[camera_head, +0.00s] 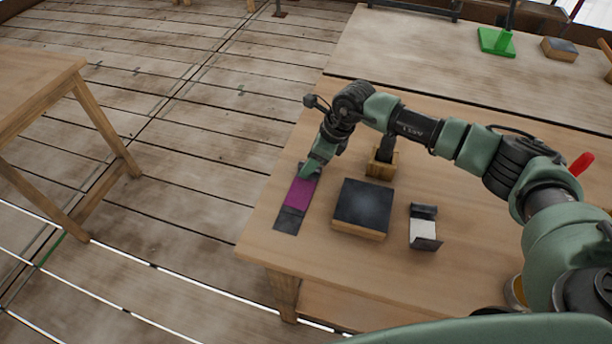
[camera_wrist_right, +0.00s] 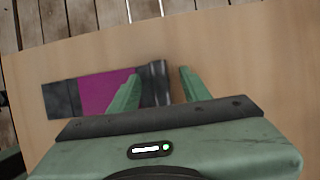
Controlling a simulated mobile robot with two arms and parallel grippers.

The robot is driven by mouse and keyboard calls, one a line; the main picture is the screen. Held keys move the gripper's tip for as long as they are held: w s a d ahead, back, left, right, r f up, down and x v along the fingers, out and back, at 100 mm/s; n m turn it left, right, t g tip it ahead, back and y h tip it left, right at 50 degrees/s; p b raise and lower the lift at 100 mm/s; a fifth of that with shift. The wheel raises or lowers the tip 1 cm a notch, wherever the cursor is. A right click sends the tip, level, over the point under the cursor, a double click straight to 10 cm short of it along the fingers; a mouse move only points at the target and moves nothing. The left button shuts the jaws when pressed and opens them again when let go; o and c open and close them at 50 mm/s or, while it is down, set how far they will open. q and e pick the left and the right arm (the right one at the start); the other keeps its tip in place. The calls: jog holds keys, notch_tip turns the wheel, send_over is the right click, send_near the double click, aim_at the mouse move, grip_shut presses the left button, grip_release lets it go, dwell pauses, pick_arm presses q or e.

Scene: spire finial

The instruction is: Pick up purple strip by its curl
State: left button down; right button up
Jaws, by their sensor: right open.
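The purple strip (camera_head: 299,194) lies flat near the left edge of the table, dark grey at its near end, with a purple middle. In the right wrist view the strip (camera_wrist_right: 105,93) runs leftward, and its dark curl (camera_wrist_right: 156,80) rises at the right end. My right gripper (camera_head: 308,172) is at the far end of the strip and hides the curl in the head view. In the wrist view its green fingers (camera_wrist_right: 158,72) are open, one on each side of the curl. The left finger overlaps the purple part in the picture. My left gripper is not in view.
A dark-topped block (camera_head: 362,206) sits right of the strip. A dark and white folded piece (camera_head: 424,228) lies farther right. A small wooden block with a dark post (camera_head: 381,164) stands behind. A second table (camera_head: 38,88) is at the left.

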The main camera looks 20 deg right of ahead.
grip_shut()
jog(key=shift+r, duration=0.1)
